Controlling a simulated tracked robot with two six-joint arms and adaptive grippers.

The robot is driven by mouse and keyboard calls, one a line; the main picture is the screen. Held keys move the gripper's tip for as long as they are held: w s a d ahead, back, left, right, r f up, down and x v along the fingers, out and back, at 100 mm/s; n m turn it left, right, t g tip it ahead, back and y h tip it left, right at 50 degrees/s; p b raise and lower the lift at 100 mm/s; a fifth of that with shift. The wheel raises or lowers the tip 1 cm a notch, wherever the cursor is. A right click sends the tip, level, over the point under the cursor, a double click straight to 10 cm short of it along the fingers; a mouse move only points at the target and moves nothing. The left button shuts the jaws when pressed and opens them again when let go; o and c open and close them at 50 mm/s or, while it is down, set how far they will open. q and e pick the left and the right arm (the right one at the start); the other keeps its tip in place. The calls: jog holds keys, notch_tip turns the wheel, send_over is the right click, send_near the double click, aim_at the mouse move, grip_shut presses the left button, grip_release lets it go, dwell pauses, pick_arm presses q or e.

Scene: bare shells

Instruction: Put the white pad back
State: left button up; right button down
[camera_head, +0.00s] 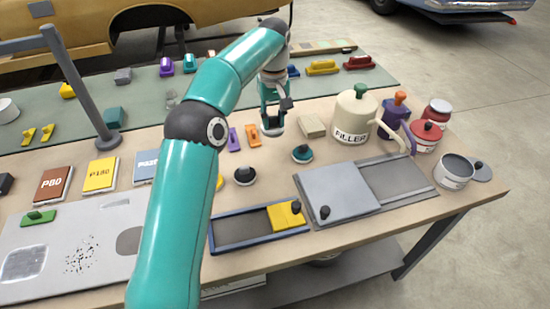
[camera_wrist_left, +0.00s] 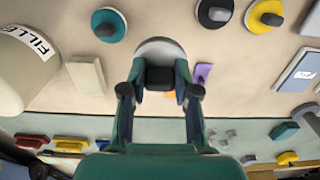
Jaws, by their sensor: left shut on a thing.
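The white pad (camera_wrist_left: 160,47) is a pale disc with a dark knob (camera_wrist_left: 160,77). My left gripper (camera_wrist_left: 160,90) is shut on it, with one finger on each side of the knob. In the head view my left gripper (camera_head: 273,106) points down at the back of the bench, and the pad's pale edge (camera_head: 272,131) shows below it. I cannot tell whether the pad touches the bench. Similar pads lie in front: a teal one (camera_head: 302,154), a black one (camera_head: 244,176) and a yellow one (camera_head: 220,182), mostly behind my arm. My right gripper is not in view.
Purple (camera_head: 234,139) and orange (camera_head: 253,135) pieces lie just left of the pad, a beige block (camera_head: 312,125) to its right. The cream FILLER pot (camera_head: 355,112) stands further right. A blue-rimmed tray (camera_head: 235,246) and a grey lidded tray (camera_head: 338,190) lie in front.

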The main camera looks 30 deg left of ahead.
pick_arm(q)
notch_tip(320, 180, down, 13)
jog(key=shift+r, duration=0.15)
dwell(0.4)
jog(key=o, duration=1)
notch_tip(320, 180, up, 12)
jog(key=shift+r, duration=0.1)
dwell(0.3)
